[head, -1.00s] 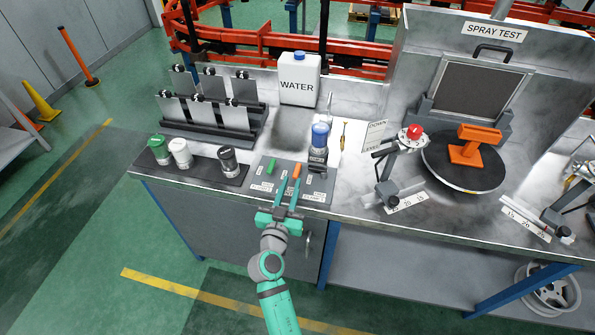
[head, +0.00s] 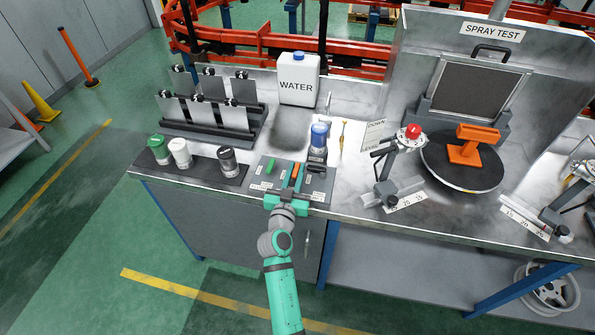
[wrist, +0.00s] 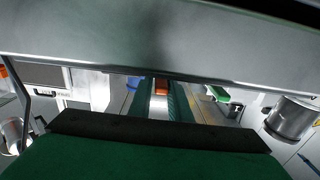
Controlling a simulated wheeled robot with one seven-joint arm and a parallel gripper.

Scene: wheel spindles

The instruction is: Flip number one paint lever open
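A grey lever panel (head: 318,186) on the bench carries a green lever (head: 270,167), an orange lever (head: 295,171) and a black lever (head: 316,168). The labels are too small to read, so I cannot tell which lever is number one. My gripper (head: 293,175) is low over the panel, its two fingers either side of the orange lever. In the wrist view, the orange lever's end (wrist: 161,87) shows between the fingers, with little room on either side. The fingers look open; contact is not clear. The green lever (wrist: 215,92) shows to the right there.
A blue-topped cup (head: 318,138) stands just behind the panel. Several paint jars (head: 180,153) stand on a dark mat to the left. A water jug (head: 298,82) stands at the back. A red-knobbed stand (head: 411,140) and a round turntable (head: 468,178) are at right.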

